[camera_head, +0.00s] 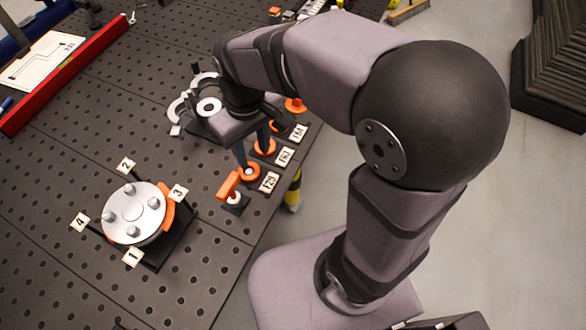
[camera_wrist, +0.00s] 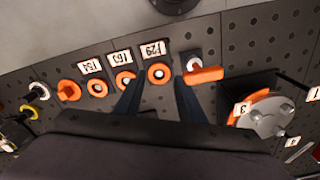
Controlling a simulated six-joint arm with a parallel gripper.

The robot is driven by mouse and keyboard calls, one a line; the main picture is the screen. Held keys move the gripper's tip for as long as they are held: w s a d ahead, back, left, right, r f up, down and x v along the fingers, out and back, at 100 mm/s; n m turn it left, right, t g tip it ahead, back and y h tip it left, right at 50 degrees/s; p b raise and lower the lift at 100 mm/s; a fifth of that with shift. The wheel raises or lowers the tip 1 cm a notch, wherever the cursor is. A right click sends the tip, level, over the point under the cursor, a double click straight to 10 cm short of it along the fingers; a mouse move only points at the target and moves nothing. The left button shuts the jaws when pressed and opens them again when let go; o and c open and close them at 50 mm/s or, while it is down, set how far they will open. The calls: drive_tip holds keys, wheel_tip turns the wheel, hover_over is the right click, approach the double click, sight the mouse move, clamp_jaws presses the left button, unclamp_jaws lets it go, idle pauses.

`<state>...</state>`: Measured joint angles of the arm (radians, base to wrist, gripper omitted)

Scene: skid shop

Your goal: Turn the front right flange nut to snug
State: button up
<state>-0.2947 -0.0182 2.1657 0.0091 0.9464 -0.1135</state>
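A round light-grey flange (camera_head: 126,203) sits on a dark base plate, with several studs standing up from its face and an orange part at its right edge. Number tags 1 to 4 stand around it; tag 1 (camera_head: 133,258) is at the front and tag 3 (camera_head: 178,193) at the right. The flange (camera_wrist: 262,121) is partly visible at the right of the wrist view. Whether nuts sit on the studs is too small to tell. My gripper (camera_head: 254,158) is open, away from the flange, over the row of orange rings. Its fingers straddle one orange ring (camera_wrist: 158,73) in the wrist view; contact cannot be told.
Labelled orange rings line the table's right edge. An orange-handled piece (camera_head: 228,184) stands near them. A grey curved fixture (camera_head: 181,106) lies behind my gripper. The perforated table between is mostly clear.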

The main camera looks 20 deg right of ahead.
drive_tip(key=s+d+f+m, duration=0.3)
drive_tip(key=s+d+f, duration=0.1)
drive_tip(key=d, duration=0.3)
drive_tip(key=shift+s+d+f, duration=0.15)
drive_tip(key=shift+s+f, duration=0.2)
drive_tip(key=shift+s, duration=0.3)
drive_tip(key=shift+s+d+f+m+g, duration=0.15)
drive_tip(key=shift+s+d+f+m, duration=0.3)
drive_tip(key=shift+s, duration=0.25)
drive_tip(key=shift+s+d+f+m+g, duration=0.15)
drive_tip(key=shift+s+d+f+m, duration=0.2)
drive_tip(key=shift+s+d+f, duration=0.3)
drive_tip(key=shift+r, duration=0.15)
